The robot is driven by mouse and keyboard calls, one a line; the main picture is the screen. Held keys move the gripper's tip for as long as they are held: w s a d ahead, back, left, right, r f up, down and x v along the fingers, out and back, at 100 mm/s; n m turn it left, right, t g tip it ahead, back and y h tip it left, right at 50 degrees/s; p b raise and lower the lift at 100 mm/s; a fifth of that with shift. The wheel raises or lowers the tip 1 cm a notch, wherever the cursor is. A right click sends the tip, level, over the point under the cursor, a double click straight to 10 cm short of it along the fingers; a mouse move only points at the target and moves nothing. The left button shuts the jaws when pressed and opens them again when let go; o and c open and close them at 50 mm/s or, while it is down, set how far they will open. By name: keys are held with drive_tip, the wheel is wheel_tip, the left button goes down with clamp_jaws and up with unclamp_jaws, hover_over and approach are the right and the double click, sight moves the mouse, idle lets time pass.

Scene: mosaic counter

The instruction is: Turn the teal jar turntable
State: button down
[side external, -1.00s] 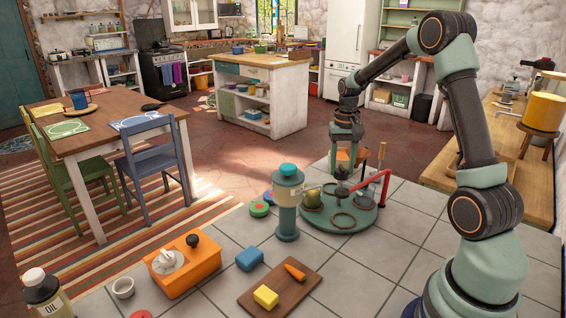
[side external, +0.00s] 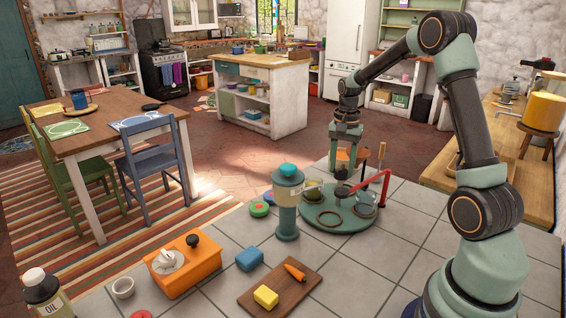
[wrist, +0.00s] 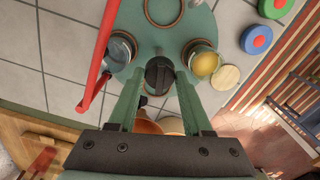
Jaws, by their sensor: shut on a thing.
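The teal turntable (side external: 345,222) is a round disc on the tiled counter, with brown rings on it. It also shows in the wrist view (wrist: 165,40). A glass jar (wrist: 120,50) and a jar with yellow contents (wrist: 205,64) sit on the disc. In the side view, the tall teal and cream canister (side external: 288,192) partly hides the disc's left edge.
A red bar (side external: 385,185) stands beside the disc and reaches over its right side. Red and green round pieces (side external: 259,209) lie left. An orange box (side external: 185,265), a blue block (side external: 250,259) and a cutting board (side external: 258,303) lie in front. Tiles right of the disc are clear.

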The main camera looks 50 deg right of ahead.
drive_tip(key=shift+r+m, duration=0.15)
drive_tip(key=shift+m, duration=1.45)
drive_tip(key=shift+d, duration=0.1)
drive_tip(key=c, duration=0.6)
unclamp_jaws()
wheel_tip(320, 180, up, 12)
